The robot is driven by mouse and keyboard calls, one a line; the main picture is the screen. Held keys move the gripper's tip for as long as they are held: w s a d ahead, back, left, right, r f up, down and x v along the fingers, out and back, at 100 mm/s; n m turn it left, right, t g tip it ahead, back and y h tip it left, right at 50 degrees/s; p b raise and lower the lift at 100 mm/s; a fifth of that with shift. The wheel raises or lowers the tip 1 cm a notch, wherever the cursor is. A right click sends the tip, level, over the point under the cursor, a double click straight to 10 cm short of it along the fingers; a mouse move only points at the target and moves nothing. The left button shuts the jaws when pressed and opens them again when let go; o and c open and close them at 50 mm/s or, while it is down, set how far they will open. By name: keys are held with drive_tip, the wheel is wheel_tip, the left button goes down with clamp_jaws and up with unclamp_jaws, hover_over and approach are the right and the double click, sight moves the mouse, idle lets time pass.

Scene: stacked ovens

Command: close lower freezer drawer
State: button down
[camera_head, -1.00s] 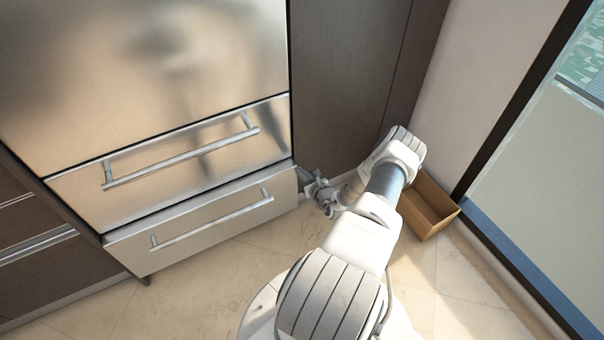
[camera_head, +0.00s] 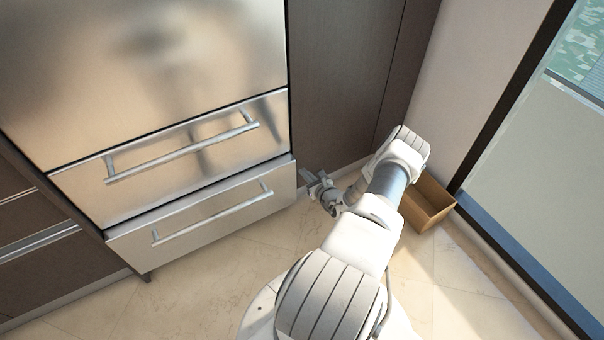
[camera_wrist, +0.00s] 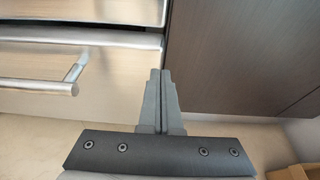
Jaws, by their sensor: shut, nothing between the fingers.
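The lower freezer drawer (camera_head: 200,217) is a steel front with a long bar handle (camera_head: 212,213), at the bottom of the steel freezer. Its front stands a little out from the upper drawer (camera_head: 180,152). In the wrist view the lower drawer (camera_wrist: 110,82) and its handle end (camera_wrist: 45,87) show at the left. My gripper (camera_head: 305,178) is just right of the lower drawer's right end, low near the floor. In the wrist view its fingers (camera_wrist: 160,75) are together with nothing between them. I cannot tell whether they touch the drawer's edge.
A dark wood panel (camera_head: 340,75) stands right of the freezer. An open brown box (camera_head: 428,204) sits on the floor by the wall, behind my arm. Dark cabinet drawers (camera_head: 40,250) are at the left. The tiled floor (camera_head: 210,285) before the drawer is clear.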

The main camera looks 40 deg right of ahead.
drive_tip(key=p+v, duration=0.3)
drive_tip(key=v, duration=0.7)
drive_tip(key=shift+p, duration=0.3)
drive_tip(key=shift+a, duration=0.1)
